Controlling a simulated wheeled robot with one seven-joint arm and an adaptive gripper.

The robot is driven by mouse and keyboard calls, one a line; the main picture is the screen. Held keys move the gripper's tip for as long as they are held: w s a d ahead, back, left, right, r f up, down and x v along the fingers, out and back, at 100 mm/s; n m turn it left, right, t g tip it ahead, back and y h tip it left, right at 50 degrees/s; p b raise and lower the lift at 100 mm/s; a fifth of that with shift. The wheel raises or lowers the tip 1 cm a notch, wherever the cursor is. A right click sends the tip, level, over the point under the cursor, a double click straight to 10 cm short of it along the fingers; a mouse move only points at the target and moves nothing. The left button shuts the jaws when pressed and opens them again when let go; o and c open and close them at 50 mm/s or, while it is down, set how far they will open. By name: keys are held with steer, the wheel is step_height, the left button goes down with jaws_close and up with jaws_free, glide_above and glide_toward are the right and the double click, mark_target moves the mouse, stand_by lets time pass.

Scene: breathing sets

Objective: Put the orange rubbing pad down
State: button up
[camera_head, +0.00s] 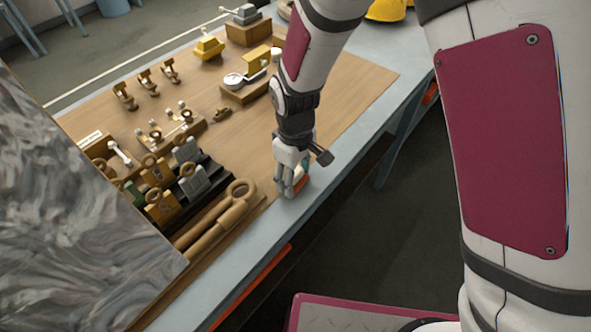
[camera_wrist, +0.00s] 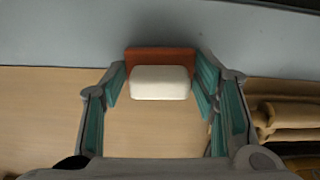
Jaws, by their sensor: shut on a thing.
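The orange rubbing pad (camera_wrist: 160,58) has an orange block and a pale cream face. In the wrist view it sits between the teal-lined fingers of my gripper (camera_wrist: 161,88), which is shut on it. In the head view my gripper (camera_head: 290,188) points down at the front edge of the wooden board, by the grey table rim. Only a small orange bit of the pad shows there, beside the fingers. I cannot tell whether the pad touches the surface.
The wooden board (camera_head: 345,105) lies on a grey table (camera_head: 285,217). Brown tubular tools (camera_head: 215,222) lie just left of my gripper. Several small brass and yellow devices stand farther back. A marbled grey panel (camera_head: 80,220) blocks the left. The board right of my arm is clear.

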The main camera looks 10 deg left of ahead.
steer(key=shift+f, duration=0.15)
steer(key=o, duration=1.1)
steer(key=d+r+m+t+b, duration=0.1)
steer(key=d+r, duration=0.2)
steer(key=r, duration=0.7)
steer(key=d+r+m+b, duration=0.1)
steer(key=d+r, duration=0.2)
steer(key=r, duration=0.6)
steer(key=s+d+r+m+t, duration=0.2)
steer(key=s+d+r+m, duration=0.3)
steer(key=d, duration=0.5)
steer(key=s+d+r+m+t, duration=0.2)
steer(key=s+d+r+m, duration=0.3)
steer(key=d, duration=0.5)
steer(key=shift+s+t, duration=0.3)
steer(key=shift+s, duration=0.4)
